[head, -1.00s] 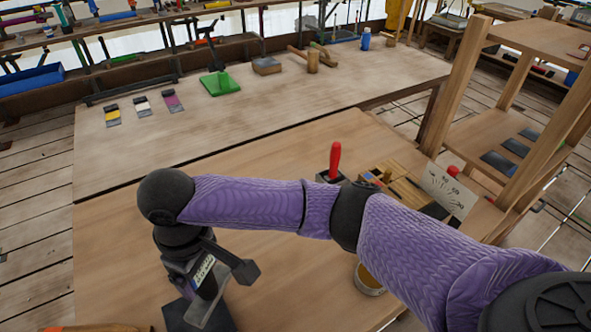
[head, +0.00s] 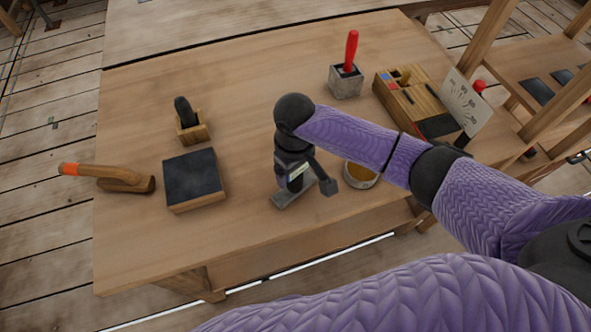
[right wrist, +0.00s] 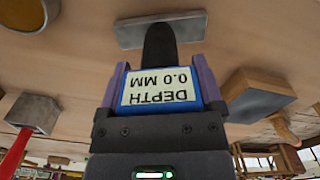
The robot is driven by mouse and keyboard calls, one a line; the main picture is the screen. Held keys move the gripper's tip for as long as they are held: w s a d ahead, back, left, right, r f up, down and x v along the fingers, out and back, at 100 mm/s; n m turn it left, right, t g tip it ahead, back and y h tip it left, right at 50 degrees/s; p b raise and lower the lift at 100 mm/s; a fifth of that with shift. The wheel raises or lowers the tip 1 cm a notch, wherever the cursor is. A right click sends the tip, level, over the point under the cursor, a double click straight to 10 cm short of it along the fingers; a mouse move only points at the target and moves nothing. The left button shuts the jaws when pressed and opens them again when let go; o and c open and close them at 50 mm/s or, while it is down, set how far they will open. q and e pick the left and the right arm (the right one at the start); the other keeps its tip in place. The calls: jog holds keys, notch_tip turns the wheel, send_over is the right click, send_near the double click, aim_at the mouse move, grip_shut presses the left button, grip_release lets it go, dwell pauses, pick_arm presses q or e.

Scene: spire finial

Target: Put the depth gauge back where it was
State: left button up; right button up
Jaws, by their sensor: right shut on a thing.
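The depth gauge (right wrist: 160,88) fills the middle of the right wrist view, with a blue body, a label reading "DEPTH 0.0 MM", a dark stem and a grey foot bar (right wrist: 160,31). My right gripper (head: 292,180) is shut on its body, one finger on each side. In the head view the grey foot (head: 298,193) shows below the gripper, over the bench between the black-topped block and the round tin. I cannot tell whether the foot touches the bench. My left gripper is not in view.
On the wooden bench (head: 250,245) are a black-topped block (head: 195,177), a small wooden holder (head: 193,126), an orange-handled tool (head: 110,177), a tin (head: 358,174), a grey block with a red handle (head: 346,82) and a wooden organizer (head: 408,105). The bench's front strip is clear.

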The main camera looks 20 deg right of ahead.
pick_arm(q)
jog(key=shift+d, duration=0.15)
pick_arm(e)
jog(key=shift+r, duration=0.1)
jog(key=o, duration=1.3)
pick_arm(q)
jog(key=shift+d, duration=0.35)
pick_arm(e)
notch_tip(320, 180, up, 12)
jog(key=p, duration=0.4)
jog(key=shift+r, duration=0.1)
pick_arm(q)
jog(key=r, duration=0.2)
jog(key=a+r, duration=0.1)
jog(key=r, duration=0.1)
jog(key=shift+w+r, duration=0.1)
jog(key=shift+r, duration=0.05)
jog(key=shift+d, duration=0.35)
